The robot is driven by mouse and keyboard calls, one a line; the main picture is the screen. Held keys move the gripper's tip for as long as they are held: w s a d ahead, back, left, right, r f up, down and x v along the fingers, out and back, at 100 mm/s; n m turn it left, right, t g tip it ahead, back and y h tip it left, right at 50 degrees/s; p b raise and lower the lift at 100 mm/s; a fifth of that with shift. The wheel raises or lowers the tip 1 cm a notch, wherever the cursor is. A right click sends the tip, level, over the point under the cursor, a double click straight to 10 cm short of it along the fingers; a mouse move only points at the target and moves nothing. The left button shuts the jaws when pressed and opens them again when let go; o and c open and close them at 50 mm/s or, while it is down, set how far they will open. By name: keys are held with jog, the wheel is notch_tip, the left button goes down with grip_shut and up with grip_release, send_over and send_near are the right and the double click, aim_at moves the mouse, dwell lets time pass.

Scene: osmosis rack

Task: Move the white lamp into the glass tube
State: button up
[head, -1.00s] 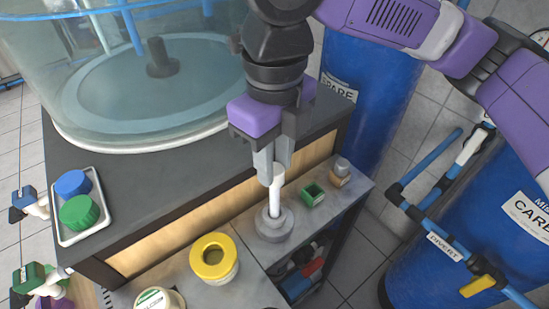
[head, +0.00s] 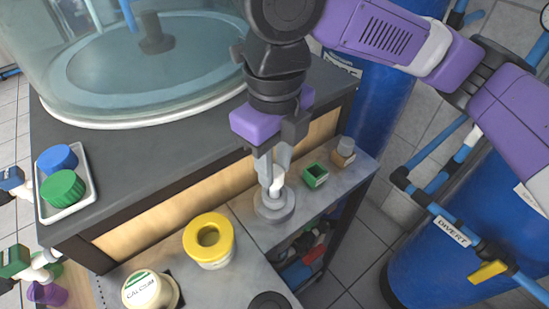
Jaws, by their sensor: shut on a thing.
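The white lamp (head: 277,186) is a short white rod. It stands nearly upright between the fingers of my gripper (head: 271,184), which is shut on it. Its lower end meets a grey round stepped holder (head: 274,207) on the grey bench; I cannot tell whether it sits inside the holder or just above it. My fingers hide much of the lamp. I cannot make out a glass tube for certain in this view.
A yellow-collared pot (head: 209,240) and a calcium jar (head: 150,290) stand to the left. A small green open box (head: 315,175) and a small bottle (head: 343,150) are to the right. A large glass tank (head: 150,70) and a tray (head: 67,205) with blue and green caps are behind and left.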

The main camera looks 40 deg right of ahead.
jog(key=shift+f+b, duration=0.85)
jog(key=shift+f, duration=0.6)
jog(key=o, duration=1.5)
jog(key=shift+c, duration=0.2)
jog(key=shift+r, duration=0.1)
notch_tip(320, 180, up, 8)
jog(key=p, duration=0.7)
